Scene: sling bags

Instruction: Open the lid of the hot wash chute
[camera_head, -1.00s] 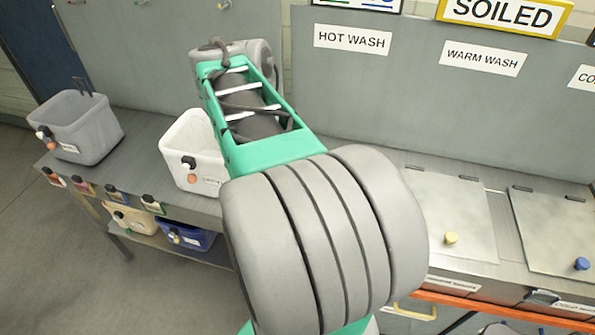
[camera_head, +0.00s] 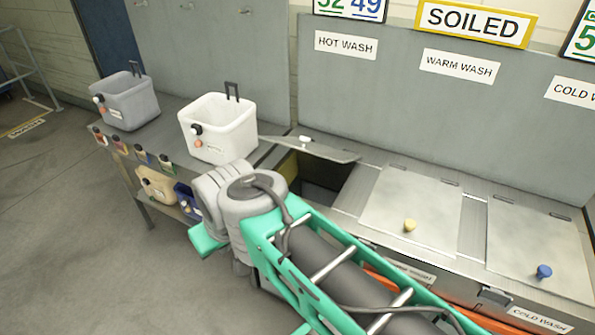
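The hot wash lid (camera_head: 335,154) is a grey metal plate with a white knob (camera_head: 304,141), below the HOT WASH sign (camera_head: 345,44). It stands partly raised, seen nearly edge-on. The dark chute opening (camera_head: 322,188) shows beneath it. My green and grey arm reaches in from the lower right and covers the front of this chute. My gripper does not show in a way I can make out, so its contact with the lid cannot be told.
The warm wash lid (camera_head: 400,205) with a yellow knob and the cold wash lid (camera_head: 530,250) with a blue knob lie shut to the right. A white bin (camera_head: 225,125) and a grey bin (camera_head: 125,103) stand on the bench at left. The floor at lower left is clear.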

